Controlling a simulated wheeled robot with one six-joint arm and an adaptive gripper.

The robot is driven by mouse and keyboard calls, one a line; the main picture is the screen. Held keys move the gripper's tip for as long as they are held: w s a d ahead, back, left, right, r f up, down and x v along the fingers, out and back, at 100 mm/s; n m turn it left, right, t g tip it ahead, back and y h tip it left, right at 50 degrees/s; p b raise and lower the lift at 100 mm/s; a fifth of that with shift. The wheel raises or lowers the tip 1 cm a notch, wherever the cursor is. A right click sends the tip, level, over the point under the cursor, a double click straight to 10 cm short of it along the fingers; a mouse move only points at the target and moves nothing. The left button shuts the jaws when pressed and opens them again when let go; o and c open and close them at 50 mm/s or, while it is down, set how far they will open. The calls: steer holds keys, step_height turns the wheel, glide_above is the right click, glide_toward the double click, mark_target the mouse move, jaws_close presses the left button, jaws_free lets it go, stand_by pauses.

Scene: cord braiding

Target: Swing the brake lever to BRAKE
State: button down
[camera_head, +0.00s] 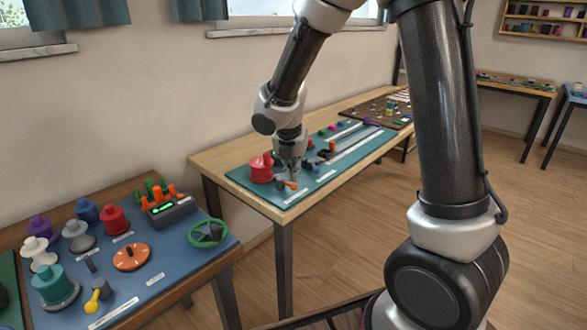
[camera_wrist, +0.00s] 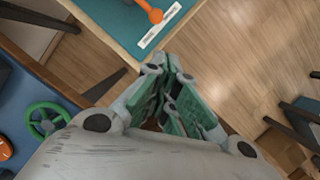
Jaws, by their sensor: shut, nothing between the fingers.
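A lever with an orange knob (camera_head: 290,184) stands on the teal mat (camera_head: 270,202) near the front end of the far bench; a small white label plate lies beside it. The lever also shows at the top of the wrist view (camera_wrist: 150,12), with the label plate (camera_wrist: 160,25). I cannot read the label, so I cannot confirm that this is the brake lever. My gripper (camera_head: 291,172) points down just above and behind the orange knob, apart from it as far as I can tell. In the wrist view my gripper (camera_wrist: 168,65) has its green-padded fingers together and empty.
A red spool (camera_head: 261,168) stands left of my gripper. On the nearer bench are several spools, an orange dial (camera_head: 131,257), a green handwheel (camera_head: 207,233) and a yellow-knobbed lever (camera_head: 94,301). Wooden floor is open to the right of the far bench.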

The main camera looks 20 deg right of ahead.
steer(key=m+g, duration=0.1)
steer(key=m, duration=0.5)
glide_toward(278, 205)
steer(key=shift+g+h, duration=0.3)
steer(key=x, duration=0.6)
steer(key=shift+w+a+f, duration=0.2)
steer(key=shift+w+a, duration=0.05)
steer(key=shift+w, duration=0.1)
steer(key=shift+w+d+r, duration=0.15)
steer(key=shift+w+d, duration=0.2)
steer(key=shift+d, duration=0.2)
steer(key=shift+w+d+r, duration=0.15)
steer(key=shift+w+d, duration=0.15)
steer(key=shift+d, duration=0.25)
steer(key=shift+w+d, duration=0.2)
steer(key=shift+d, duration=0.05)
steer(key=shift+w+d+r, duration=0.1)
steer(key=shift+w+d, duration=0.05)
steer(key=shift+d, duration=0.15)
